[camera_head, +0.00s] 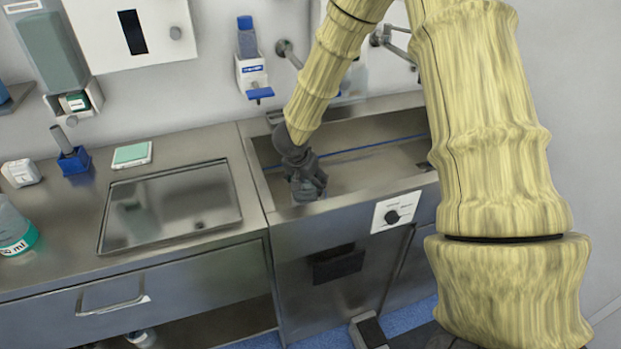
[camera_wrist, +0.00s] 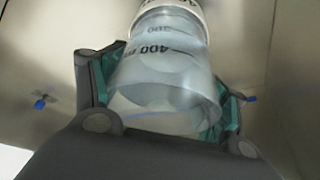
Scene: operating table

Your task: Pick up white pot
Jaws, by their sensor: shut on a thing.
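My gripper (camera_head: 307,184) is down in the steel sink basin at the near left of the basin. In the wrist view my gripper (camera_wrist: 168,85) is shut on a clear pot (camera_wrist: 165,75) with dark volume marks, one reading 400, and a white part (camera_wrist: 185,10) at its far end. The grey fingers with green pads press on both sides of it. In the head view the pot is mostly hidden by my gripper. I cannot tell whether it touches the basin floor.
The sink basin (camera_head: 375,172) has steel walls around my gripper. Left of it is a recessed steel tray (camera_head: 170,205). A clear bottle (camera_head: 12,232), a white container (camera_head: 20,172), a blue holder (camera_head: 74,160) and a green-topped box (camera_head: 131,154) stand on the counter.

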